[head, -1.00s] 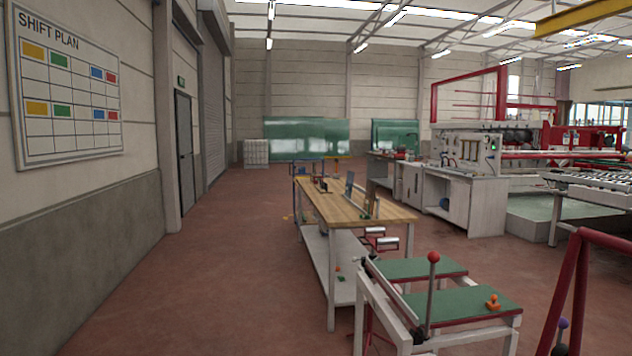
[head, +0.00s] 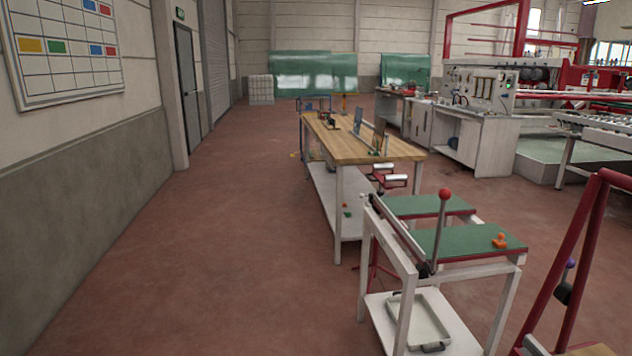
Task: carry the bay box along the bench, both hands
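A wooden-topped bench (head: 345,145) stands in the middle of the head view, with a lower shelf. Several small items stand on its top, too small to make out well. A shallow pale tray-like box (head: 425,325) lies on the lower shelf of the white-framed stand in front. I cannot tell whether it is the bay box, and no other thing is clearly that box. Neither of my grippers is in view.
The white-framed stand with green tops (head: 465,241) carries a red-knobbed lever (head: 444,196) and an orange item (head: 500,241). A red frame (head: 570,260) rises at the right. Open red floor (head: 220,250) lies left of the bench, up to the wall.

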